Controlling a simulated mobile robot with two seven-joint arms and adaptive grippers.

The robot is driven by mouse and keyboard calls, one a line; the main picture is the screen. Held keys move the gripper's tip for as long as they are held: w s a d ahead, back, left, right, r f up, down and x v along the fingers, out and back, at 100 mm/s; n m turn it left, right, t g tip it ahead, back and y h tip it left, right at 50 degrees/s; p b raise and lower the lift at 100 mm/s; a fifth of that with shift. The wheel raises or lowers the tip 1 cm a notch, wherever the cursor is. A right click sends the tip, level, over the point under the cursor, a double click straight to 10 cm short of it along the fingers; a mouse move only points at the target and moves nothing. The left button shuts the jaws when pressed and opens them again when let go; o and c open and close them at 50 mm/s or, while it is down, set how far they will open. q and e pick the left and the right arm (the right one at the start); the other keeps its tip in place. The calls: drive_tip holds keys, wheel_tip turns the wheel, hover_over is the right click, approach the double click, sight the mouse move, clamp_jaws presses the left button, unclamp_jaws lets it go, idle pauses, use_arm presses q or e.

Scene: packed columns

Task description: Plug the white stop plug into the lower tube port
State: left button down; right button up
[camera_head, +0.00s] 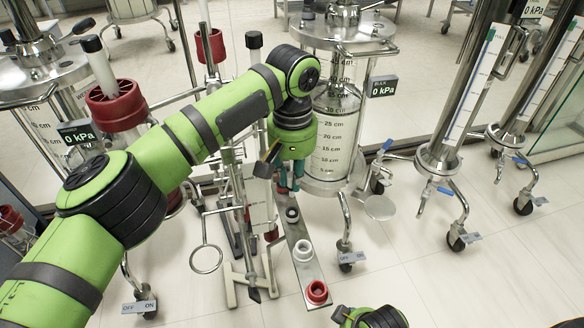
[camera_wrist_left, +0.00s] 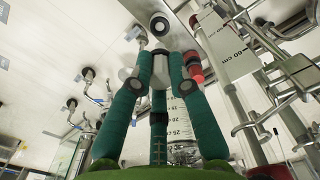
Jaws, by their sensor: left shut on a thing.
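My left gripper (camera_head: 290,184) comes down beside the clear scaled column, with its teal fingers pointing at the floor. In the left wrist view the fingers (camera_wrist_left: 160,84) are closed around a pale, white-grey piece (camera_wrist_left: 160,74), which appears to be the white stop plug. Its lower part is hidden by the fingers, and in the head view I cannot make it out. I cannot tell which opening is the lower tube port.
The clear column (camera_head: 335,140) stands on a wheeled frame just right of the gripper. Stand rods and a metal ring (camera_head: 206,259) are to the left. A steel column (camera_head: 440,160) with a blue-handled valve stands further right.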

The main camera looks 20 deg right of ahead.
sight(292, 176)
use_arm(q)
drive_tip(key=shift+f, duration=2.05)
drive_tip(key=shift+f, duration=1.65)
drive_tip(key=c, duration=1.1)
unclamp_jaws()
wheel_tip(292, 176, up, 12)
drive_tip(key=shift+f, duration=0.1)
